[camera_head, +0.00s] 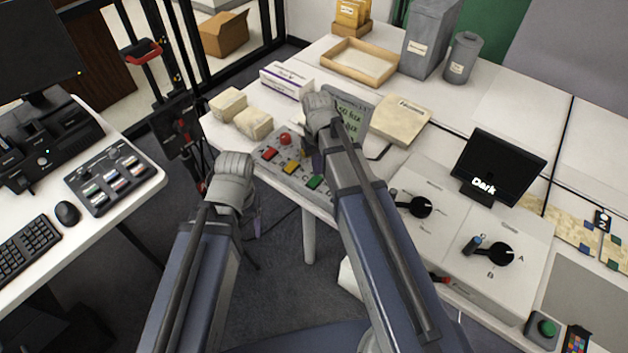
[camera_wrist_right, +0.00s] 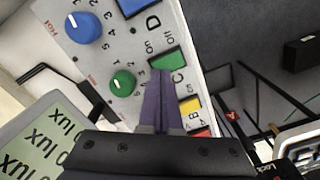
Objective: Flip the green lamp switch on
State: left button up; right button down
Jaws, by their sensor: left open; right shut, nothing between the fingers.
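The green lamp switch (camera_wrist_right: 166,63), by the letter C and small on/off labels, sits on a grey control panel (camera_head: 268,167). It also shows in the head view (camera_head: 314,182). I cannot tell which way it is tipped. My right gripper (camera_wrist_right: 161,74) is shut and empty, its purple fingertips at the near edge of the green switch; I cannot tell whether they touch. In the head view it is mostly hidden behind my right arm. My left gripper (camera_head: 257,224) hangs beyond the table's front edge, away from the panel, mostly hidden by its own wrist.
Yellow (camera_wrist_right: 190,107), red (camera_wrist_right: 201,132) and blue (camera_wrist_right: 133,5) switches flank the green one. A green knob (camera_wrist_right: 122,82) and blue knob (camera_wrist_right: 83,27) stand beside them. A lux display (camera_wrist_right: 42,135) is close by. A black screen (camera_head: 497,165) reads "Dark".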

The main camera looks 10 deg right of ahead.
pick_arm(q)
jog(key=shift+f+b, duration=0.9)
pick_arm(e)
jog(key=shift+f, duration=0.9)
pick_arm(q)
jog(key=shift+r, duration=0.1)
pick_arm(e)
jog(key=shift+r, duration=0.1)
notch_tip(320, 180, up, 7)
jog(key=p, duration=0.7)
pick_arm(q)
notch_tip(320, 180, up, 7)
